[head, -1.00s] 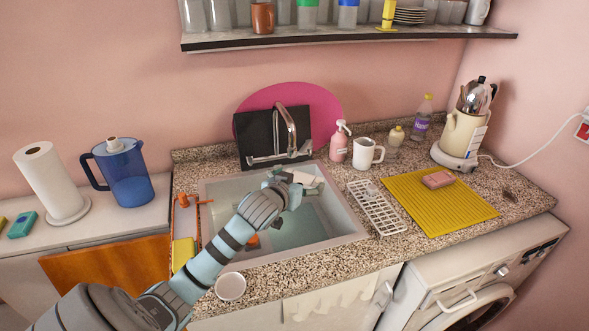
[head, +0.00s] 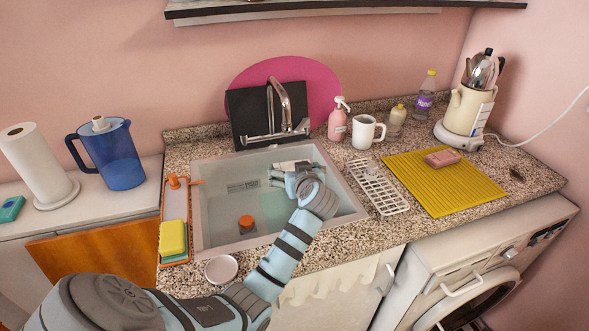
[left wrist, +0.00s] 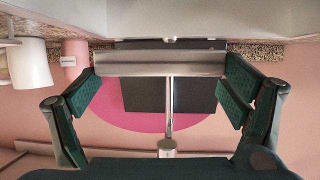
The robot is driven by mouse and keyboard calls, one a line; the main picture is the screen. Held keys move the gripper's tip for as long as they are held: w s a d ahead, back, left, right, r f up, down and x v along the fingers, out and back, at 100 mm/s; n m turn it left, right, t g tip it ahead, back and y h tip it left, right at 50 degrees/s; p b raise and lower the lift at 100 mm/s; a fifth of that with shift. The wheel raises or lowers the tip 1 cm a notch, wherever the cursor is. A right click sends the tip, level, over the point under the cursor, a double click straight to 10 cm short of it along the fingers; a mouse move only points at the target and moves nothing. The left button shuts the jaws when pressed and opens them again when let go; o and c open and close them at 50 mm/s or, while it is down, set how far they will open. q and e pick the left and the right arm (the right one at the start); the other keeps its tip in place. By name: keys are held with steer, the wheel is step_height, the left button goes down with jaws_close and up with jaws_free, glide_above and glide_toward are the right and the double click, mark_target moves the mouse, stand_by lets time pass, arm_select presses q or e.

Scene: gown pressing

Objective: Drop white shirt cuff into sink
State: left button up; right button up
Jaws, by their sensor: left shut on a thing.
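My left gripper (head: 294,174) is over the back right part of the sink (head: 200,220), inside its rim as seen from the head. It is shut on a small white piece, which I take for the white shirt cuff (head: 292,165). In the left wrist view the two dark green fingers (left wrist: 160,80) stand well apart, with a wide grey bar between their tips; whether that bar is the cuff or part of the tap is unclear. The wrist hides part of the sink's right side. My right gripper is not in view.
The tap (head: 283,107) and a black board (head: 249,110) stand behind the sink. An orange-topped item (head: 246,223) sits in the sink. A white rack (head: 380,190) and mug (head: 364,133) are to the right, a bowl (head: 221,269) and sponge caddy (head: 164,225) in front and left.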

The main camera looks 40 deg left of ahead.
arm_select(q)
steer(key=shift+r, duration=0.2)
steer(key=o, duration=0.8)
steer(key=shift+s, duration=0.1)
steer(key=shift+c, duration=0.2)
steer(key=v, duration=0.7)
steer(key=shift+d, duration=0.25)
steer(key=shift+s+a, duration=0.1)
steer(key=shift+s, duration=0.05)
